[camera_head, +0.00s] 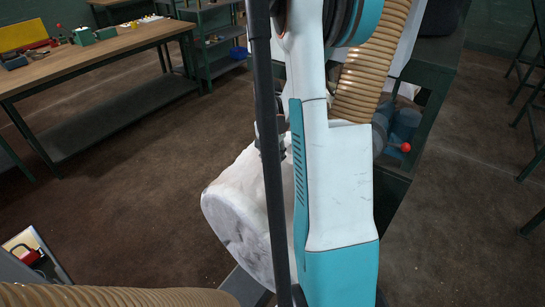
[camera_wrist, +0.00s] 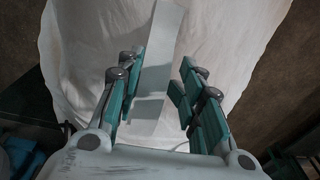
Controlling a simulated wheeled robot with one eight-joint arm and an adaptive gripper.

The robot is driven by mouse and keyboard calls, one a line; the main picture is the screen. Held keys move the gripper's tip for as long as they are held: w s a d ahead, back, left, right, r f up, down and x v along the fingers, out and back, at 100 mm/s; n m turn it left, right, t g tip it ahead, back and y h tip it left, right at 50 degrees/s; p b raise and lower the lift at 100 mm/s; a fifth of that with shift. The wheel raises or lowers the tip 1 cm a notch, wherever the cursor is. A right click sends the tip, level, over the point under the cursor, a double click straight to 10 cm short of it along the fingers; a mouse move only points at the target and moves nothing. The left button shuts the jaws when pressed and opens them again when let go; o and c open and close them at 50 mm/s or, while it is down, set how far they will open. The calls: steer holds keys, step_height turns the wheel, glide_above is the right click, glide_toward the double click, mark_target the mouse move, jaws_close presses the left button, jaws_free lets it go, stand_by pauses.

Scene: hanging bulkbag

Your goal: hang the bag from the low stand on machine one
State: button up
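The bag (camera_head: 237,218) is white and bulky with grey smudges. In the head view it shows left of my arm, low, and partly hidden behind the arm and a dark pole. In the wrist view the white bag cloth (camera_wrist: 235,45) fills most of the background. My gripper (camera_wrist: 165,75) has its two teal-padded fingers apart, in front of the cloth. A flat pale strap (camera_wrist: 160,45) shows between the fingers, with no clear grip on it. The low stand and machine one cannot be told for sure.
A wooden workbench (camera_head: 90,58) with small items stands at the far left. A green frame (camera_head: 432,75) with a red knob (camera_head: 405,147) is right of my arm. A container with a red object (camera_head: 30,255) is at lower left. Brown floor (camera_head: 130,190) is clear between.

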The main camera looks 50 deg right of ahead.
stand_by(0.3)
step_height(320, 180, up, 12)
steer(key=a, duration=0.1)
stand_by(0.4)
